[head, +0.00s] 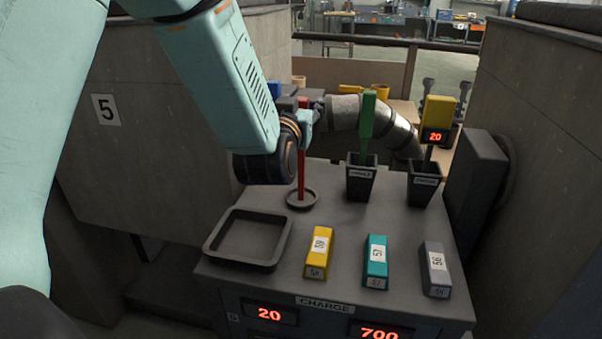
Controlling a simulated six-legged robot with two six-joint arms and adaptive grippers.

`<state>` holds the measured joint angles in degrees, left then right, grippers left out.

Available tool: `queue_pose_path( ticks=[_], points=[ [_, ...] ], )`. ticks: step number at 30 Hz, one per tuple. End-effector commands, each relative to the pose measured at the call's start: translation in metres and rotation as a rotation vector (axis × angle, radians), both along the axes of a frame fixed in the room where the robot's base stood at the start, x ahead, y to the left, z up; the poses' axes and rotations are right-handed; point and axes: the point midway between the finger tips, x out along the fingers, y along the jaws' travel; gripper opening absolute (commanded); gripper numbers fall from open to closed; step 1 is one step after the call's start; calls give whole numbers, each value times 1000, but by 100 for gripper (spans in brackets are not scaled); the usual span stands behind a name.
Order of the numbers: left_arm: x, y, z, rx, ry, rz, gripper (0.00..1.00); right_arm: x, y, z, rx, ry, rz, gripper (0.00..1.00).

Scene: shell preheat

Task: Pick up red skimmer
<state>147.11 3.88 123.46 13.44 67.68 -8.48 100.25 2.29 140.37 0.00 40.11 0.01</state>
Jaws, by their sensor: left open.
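The red skimmer (301,172) stands upright on the grey bench, its thin red handle rising from a small round dark dish (301,201). I cannot tell whether the dish is the skimmer's own bowl or a holder. My left gripper (305,115) is open at the upper part of the handle, coming in from the upper left. My wrist hides part of it, so I cannot tell whether the fingers are around the handle or beside it. My right gripper is not in view.
An empty square tray (212,247) lies left on the bench. Yellow (313,265), teal (372,270) and grey (433,287) blocks lie along the front. Two dark cups hold a green tool (366,125) and a yellow-headed tool (438,112). A ribbed metal duct (345,112) passes behind.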

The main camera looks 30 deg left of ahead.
Motion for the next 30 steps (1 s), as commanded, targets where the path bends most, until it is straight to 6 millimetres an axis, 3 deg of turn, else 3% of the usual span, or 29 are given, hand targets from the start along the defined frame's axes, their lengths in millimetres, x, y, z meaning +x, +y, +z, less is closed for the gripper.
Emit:
queue_pose_path(
  ticks=[7,25,30],
  points=[
    [3,1,0,1,0,0,51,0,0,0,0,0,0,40],
    [3,1,0,1,1,0,0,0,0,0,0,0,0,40],
    [3,1,1,0,-1,0,0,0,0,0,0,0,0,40]
  ],
)
